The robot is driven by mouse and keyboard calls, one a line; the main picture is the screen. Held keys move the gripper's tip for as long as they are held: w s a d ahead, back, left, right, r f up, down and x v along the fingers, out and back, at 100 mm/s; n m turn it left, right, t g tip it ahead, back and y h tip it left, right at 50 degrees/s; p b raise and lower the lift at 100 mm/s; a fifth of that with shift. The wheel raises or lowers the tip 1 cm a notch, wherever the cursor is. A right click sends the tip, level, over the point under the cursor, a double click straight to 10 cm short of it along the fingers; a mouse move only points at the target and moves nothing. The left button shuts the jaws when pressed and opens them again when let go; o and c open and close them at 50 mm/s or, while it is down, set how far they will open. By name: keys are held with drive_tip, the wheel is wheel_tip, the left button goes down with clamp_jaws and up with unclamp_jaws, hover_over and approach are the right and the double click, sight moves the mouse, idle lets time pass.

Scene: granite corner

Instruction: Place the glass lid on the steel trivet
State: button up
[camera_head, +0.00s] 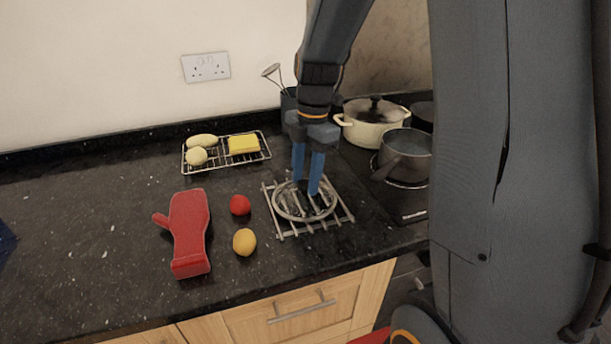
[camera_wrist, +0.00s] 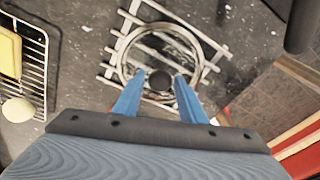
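The glass lid (camera_head: 278,207), a clear disc with a pale metal rim and a dark knob, lies flat over the steel trivet (camera_head: 283,233), a slatted rack on the counter near its front edge. In the wrist view the lid's rim (camera_wrist: 122,62) sits within the trivet's bars (camera_wrist: 208,68), and the knob (camera_wrist: 160,82) faces me. My gripper (camera_head: 307,190) points down over the lid, its blue fingers apart. In the wrist view my gripper (camera_wrist: 160,77) has one fingertip on each side of the knob, with small gaps showing, so it looks open.
A red oven mitt (camera_head: 188,230), a red tomato-like ball (camera_head: 240,205) and a lemon (camera_head: 244,242) lie left of the trivet. A wire rack (camera_head: 223,160) stands behind. A cream pot (camera_head: 366,131) and a grey saucepan (camera_head: 408,160) are at right.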

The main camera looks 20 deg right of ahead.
drive_tip(key=shift+o, duration=0.9)
wheel_tip(320, 180, up, 12)
drive_tip(key=d+b, duration=0.1)
drive_tip(key=b, duration=0.1)
drive_tip(key=shift+w+d+r, duration=0.15)
drive_tip(key=shift+w+d, duration=0.05)
drive_tip(key=shift+w, duration=0.05)
